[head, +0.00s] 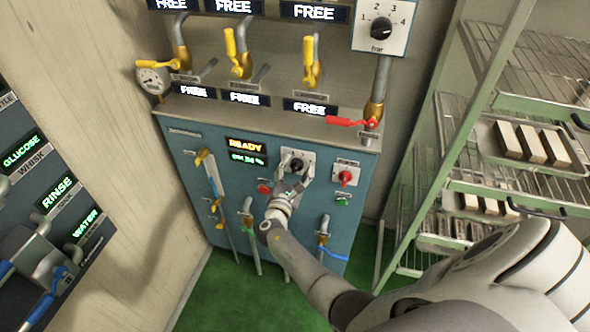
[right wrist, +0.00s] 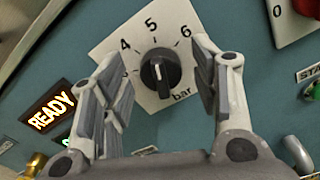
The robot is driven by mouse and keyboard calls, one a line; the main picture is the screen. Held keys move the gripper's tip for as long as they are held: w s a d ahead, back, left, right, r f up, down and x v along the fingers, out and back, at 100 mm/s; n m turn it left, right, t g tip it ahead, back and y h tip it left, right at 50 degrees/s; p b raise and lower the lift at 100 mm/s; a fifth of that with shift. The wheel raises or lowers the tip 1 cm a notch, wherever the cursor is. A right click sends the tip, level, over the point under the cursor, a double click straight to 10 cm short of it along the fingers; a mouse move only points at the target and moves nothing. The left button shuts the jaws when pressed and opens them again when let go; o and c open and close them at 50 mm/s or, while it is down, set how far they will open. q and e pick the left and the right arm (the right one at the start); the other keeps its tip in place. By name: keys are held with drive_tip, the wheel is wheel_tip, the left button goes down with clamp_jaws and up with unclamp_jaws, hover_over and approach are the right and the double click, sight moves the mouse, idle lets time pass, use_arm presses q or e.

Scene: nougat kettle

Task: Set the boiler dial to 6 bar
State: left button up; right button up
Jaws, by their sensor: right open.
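The boiler dial is a black knob (right wrist: 161,73) on a white square plate (right wrist: 128,42) marked in bar, with 4, 5 and 6 readable in the right wrist view. Its pale mark points up, close to the 5. In the head view the knob (head: 297,165) sits on the blue boiler front. My right gripper (head: 296,172) is open in front of it, with one finger on each side of the knob. In the right wrist view gaps show between the fingers and the knob. My left gripper is not in view.
A red knob (head: 346,177) is right of the dial; an amber READY display (head: 246,146) is left. Another dial (head: 381,28), marked 1 to 4 bar, hangs above. Valves with yellow, red and blue handles surround the boiler front. A rack (head: 470,187) with trays stands right.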

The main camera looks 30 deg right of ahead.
drive_tip(key=c, duration=1)
drive_tip(key=shift+f, duration=0.1)
drive_tip(key=shift+f+m+b, duration=0.15)
drive_tip(key=shift+m+b, duration=0.65)
drive_tip(key=shift+b, duration=0.3)
drive_tip(key=m+b, duration=0.2)
drive_tip(key=b, duration=0.1)
drive_tip(key=m+b, duration=0.2)
drive_tip(key=shift+s+f+m+b, duration=0.1)
drive_tip(key=shift+f+m+b, duration=0.1)
drive_tip(key=shift+m+b, duration=0.15)
drive_tip(key=shift+r+m+b, duration=0.2)
drive_tip(key=shift+m+b, duration=1.15)
drive_tip(key=shift+b, duration=0.25)
